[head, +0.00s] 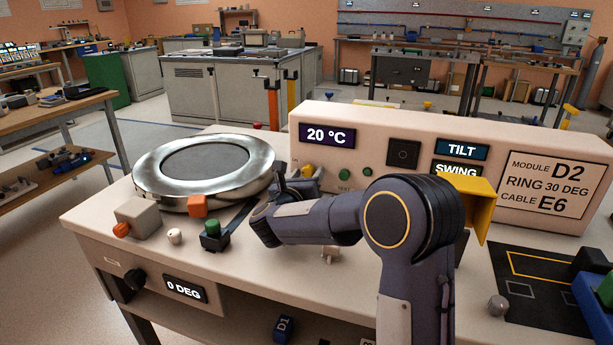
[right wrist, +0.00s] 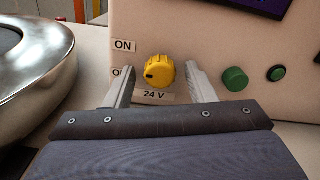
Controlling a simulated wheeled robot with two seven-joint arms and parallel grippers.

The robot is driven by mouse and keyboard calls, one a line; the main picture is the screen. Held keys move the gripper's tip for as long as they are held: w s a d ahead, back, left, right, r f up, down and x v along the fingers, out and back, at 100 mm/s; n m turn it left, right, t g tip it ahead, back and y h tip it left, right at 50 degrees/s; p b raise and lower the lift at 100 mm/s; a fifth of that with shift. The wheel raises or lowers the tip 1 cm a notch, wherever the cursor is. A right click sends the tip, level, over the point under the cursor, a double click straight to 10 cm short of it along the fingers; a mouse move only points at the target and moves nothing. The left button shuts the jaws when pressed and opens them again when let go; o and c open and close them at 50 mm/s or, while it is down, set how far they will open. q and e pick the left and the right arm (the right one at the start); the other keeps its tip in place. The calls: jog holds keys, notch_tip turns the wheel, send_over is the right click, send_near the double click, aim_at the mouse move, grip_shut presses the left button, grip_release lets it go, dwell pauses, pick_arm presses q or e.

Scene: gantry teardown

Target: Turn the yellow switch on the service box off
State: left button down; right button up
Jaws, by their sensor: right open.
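The yellow switch (right wrist: 159,72) is a round ribbed knob on the front of the pale service box (right wrist: 219,42). In the head view the switch (head: 307,170) is partly hidden by my right gripper. A dark mark shows at the knob's left side. An ON label (right wrist: 123,46) sits at its upper left; a label below that is mostly covered by a finger. A 24 V label (right wrist: 155,96) is under the knob. My right gripper (right wrist: 161,78) is open, with a finger on each side of the knob. I cannot tell whether they touch it. My left gripper is not in view.
A shiny metal ring (head: 204,172) stands left of the gripper. A green button (right wrist: 235,78) is just right of the right finger. A yellow bracket (head: 475,196) projects from the box beyond my arm. A green-topped button block (head: 213,235) stands on the bench (head: 185,262).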

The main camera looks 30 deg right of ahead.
jog(key=c, duration=1)
